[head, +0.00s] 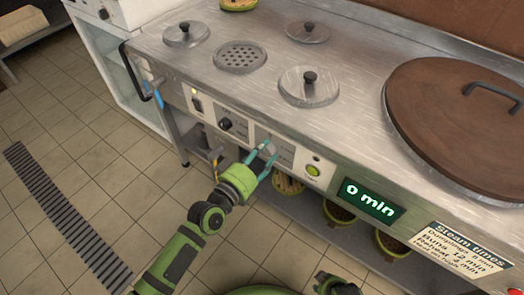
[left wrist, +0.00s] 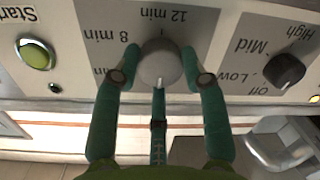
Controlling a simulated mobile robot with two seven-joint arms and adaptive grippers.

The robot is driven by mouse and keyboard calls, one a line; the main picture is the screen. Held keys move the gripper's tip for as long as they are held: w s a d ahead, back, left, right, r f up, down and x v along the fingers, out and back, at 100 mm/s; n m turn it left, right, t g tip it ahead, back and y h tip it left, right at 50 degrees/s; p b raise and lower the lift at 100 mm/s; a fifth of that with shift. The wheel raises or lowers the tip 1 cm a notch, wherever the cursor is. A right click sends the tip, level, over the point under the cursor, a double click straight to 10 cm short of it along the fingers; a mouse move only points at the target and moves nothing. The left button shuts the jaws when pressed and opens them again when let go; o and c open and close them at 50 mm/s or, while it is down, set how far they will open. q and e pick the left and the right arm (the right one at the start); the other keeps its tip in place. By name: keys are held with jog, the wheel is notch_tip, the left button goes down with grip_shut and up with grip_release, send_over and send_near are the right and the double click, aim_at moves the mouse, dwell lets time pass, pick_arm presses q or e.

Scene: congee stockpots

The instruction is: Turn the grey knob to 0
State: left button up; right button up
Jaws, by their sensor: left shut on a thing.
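The grey knob (left wrist: 161,64) is round and sits on the stove's front panel, between the fingers of my left gripper (left wrist: 160,54) in the left wrist view. The fingers are shut on its two sides. Its white mark points toward the bottom of that upside-down picture, away from the "12 min" label, and "8 min" is at the knob's left. In the head view my left gripper (head: 264,151) is at the panel and its fingers hide most of the knob. The display (head: 369,199) reads "0 min".
A black knob (head: 226,124) with Off, Low, Mid and High labels is beside it. A green Start button (head: 313,170) is on the other side. Lidded openings and a big brown lid (head: 440,120) top the steel counter.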

pick_arm(q)
jog(key=shift+w+a+r+n, duration=0.1)
jog(key=shift+w+r+n, duration=0.2)
jog(key=shift+r, duration=0.15)
jog(key=o, duration=1.2)
jog(key=shift+c, duration=0.2)
jog(key=shift+s+f, duration=0.1)
jog(key=shift+f, duration=0.05)
jog(key=shift+f, duration=0.1)
jog(key=shift+s, duration=0.1)
jog(key=shift+s+a, duration=0.1)
jog(key=shift+s, duration=0.1)
jog(key=v, duration=1.1)
jog(key=shift+s, duration=0.15)
jog(key=shift+a, duration=0.15)
